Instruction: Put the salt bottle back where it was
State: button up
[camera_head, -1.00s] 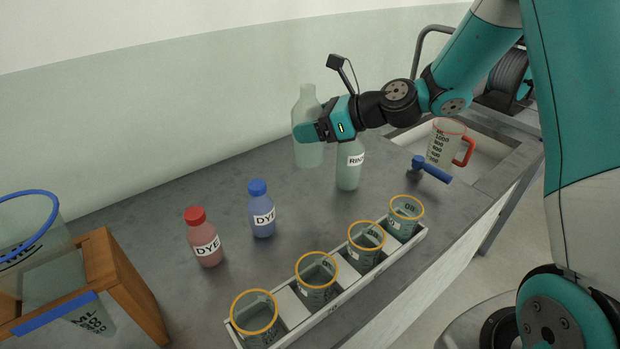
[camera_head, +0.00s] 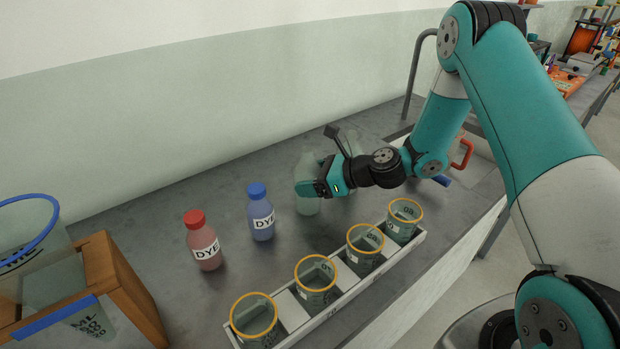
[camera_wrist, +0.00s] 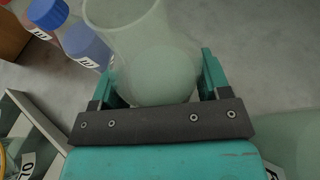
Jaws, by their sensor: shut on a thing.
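My gripper (camera_head: 308,188) is shut on a pale green, see-through bottle (camera_head: 308,207), upright between its fingers. No label shows on its visible side, so I cannot read whether it says salt. In the wrist view the bottle (camera_wrist: 150,55) sits between both fingers (camera_wrist: 158,80). Its base is at or just above the grey bench, right of the blue dye bottle (camera_head: 261,215); I cannot tell if it touches. Another pale bottle, labelled as rinse earlier, is mostly hidden behind my gripper; a pale green body (camera_wrist: 298,140) shows at the wrist view's lower right.
The red dye bottle (camera_head: 204,243) stands left of the blue one. A white rack (camera_head: 335,308) with several orange-rimmed beakers runs along the bench front. A wooden stand (camera_head: 130,285) is at left. The red-handled jug (camera_head: 462,152) is partly hidden behind my arm.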

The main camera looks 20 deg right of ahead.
jog(key=o, duration=1)
jog(key=shift+f, duration=0.1)
jog(key=shift+c, duration=0.2)
jog(key=shift+r, duration=0.2)
jog(key=shift+s+d, duration=0.15)
jog(key=shift+d, duration=0.2)
jog(key=b+v, duration=0.2)
jog(key=v, duration=0.9)
jog(key=s+a+r+n+g+h, duration=0.1)
jog(key=s+a+r+n+g, duration=0.7)
jog(key=a+n, duration=0.55)
jog(key=s+r+n+h, duration=0.2)
jog(key=s+n, duration=0.6)
jog(key=n, duration=0.1)
jog(key=s+r+n+h, duration=0.3)
jog(key=s+n, duration=0.5)
jog(key=n, duration=0.2)
jog(key=shift+s+a+r+h, duration=0.15)
jog(key=shift+s+h, duration=0.15)
